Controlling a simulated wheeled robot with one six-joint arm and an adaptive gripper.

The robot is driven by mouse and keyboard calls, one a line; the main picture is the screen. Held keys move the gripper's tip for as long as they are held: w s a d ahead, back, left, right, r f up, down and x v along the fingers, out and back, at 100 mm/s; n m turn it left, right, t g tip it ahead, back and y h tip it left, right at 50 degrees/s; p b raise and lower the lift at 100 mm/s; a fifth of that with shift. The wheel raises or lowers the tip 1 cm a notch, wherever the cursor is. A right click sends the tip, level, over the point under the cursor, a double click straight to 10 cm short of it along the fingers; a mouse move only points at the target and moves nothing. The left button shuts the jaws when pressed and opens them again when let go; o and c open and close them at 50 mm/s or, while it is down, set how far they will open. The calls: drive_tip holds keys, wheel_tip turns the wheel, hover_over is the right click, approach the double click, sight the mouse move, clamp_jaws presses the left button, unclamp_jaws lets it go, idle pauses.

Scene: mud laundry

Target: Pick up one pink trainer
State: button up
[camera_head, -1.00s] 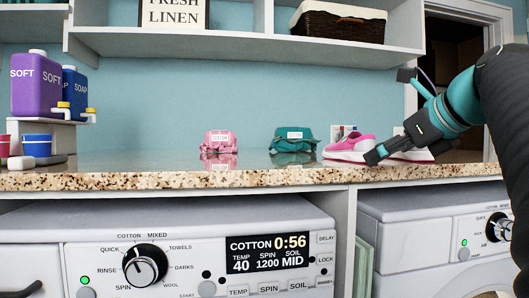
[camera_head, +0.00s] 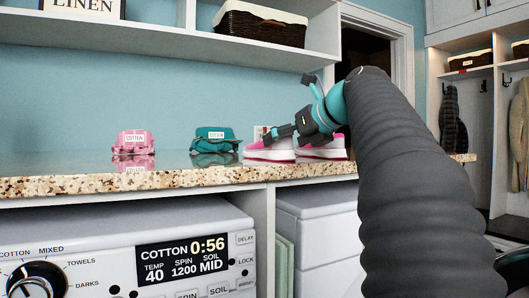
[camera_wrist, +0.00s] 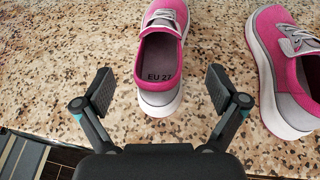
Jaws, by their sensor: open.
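Two pink trainers with white soles and grey heel parts stand upright on the speckled granite counter (camera_head: 120,184). In the wrist view one pink trainer (camera_wrist: 161,62) lies straight ahead, its heel towards me and "EU 27" readable on its insole. The other pink trainer (camera_wrist: 285,65) stands to its right, partly cut off by the frame edge. My gripper (camera_wrist: 165,93) is open, its two fingers spread either side of the heel of the middle trainer, apart from it and empty. In the head view my gripper (camera_head: 283,132) is above and beside the trainers, partly hiding them.
A shelf with a dark basket (camera_head: 262,26) hangs above. A washing machine (camera_head: 120,250) stands below the counter.

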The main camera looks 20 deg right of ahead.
drive_tip(key=x, duration=0.5)
drive_tip(key=shift+w+d+b, duration=0.15)
drive_tip(key=shift+b, duration=0.15)
drive_tip(key=c, duration=1.4)
drive_tip(key=shift+o, duration=0.2)
wheel_tip(320, 180, up, 6)
drive_tip(key=p, duration=0.3)
drive_tip(key=shift+r+p, duration=0.1)
drive_tip(key=shift+p, duration=0.2)
drive_tip(key=shift+r+b, duration=0.1)
drive_tip(key=shift+b, duration=0.4)
drive_tip(key=shift+r, duration=1.75)
